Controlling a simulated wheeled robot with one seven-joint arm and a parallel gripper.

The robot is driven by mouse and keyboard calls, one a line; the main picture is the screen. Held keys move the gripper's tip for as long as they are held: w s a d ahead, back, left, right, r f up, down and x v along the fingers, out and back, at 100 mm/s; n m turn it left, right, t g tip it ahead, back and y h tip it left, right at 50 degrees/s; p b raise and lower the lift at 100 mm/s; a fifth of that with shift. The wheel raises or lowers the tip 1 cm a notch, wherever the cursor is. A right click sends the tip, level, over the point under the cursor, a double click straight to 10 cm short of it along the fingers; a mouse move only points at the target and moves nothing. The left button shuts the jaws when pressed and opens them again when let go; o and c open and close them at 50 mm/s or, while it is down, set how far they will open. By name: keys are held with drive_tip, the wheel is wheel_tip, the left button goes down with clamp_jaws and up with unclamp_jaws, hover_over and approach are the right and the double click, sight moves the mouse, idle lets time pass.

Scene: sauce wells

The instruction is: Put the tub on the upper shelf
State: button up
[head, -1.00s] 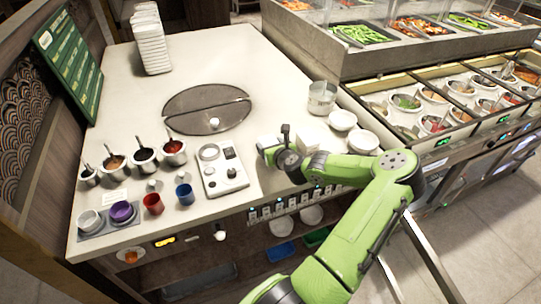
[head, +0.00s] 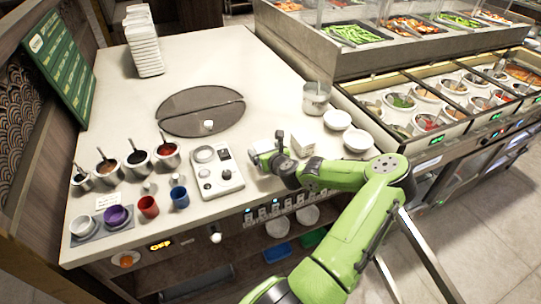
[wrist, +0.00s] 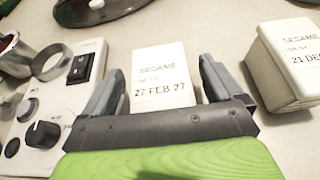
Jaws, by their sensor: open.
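A white tub (wrist: 160,78) labelled SESAME, 27 FEB 27, stands on the counter. In the wrist view it shows between the two fingertips of my gripper (wrist: 160,88), with a gap on each side. My gripper is open and low at the counter's front; it also shows in the head view (head: 266,150), where it mostly hides this tub. A second tub (wrist: 288,62) labelled SESAME, 21 DEC, stands to the right, outside the fingers; it also shows in the head view (head: 303,144). Under the counter, an open shelf space (head: 240,262) is partly hidden by my arm.
A control panel (head: 216,169) with knobs sits close left of my gripper. White bowls (head: 357,140) and a clear container (head: 316,97) stand to the right. Sauce pots (head: 138,163) and cups (head: 148,206) are at left. White bowls (head: 307,215) and a blue tray (head: 276,252) lie below.

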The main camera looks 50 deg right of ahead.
drive_tip(key=p+v, duration=0.2)
drive_tip(key=v, duration=1.3)
drive_tip(key=shift+s+r+p, duration=0.2)
drive_tip(key=shift+s+p, duration=0.05)
drive_tip(key=shift+p, duration=0.1)
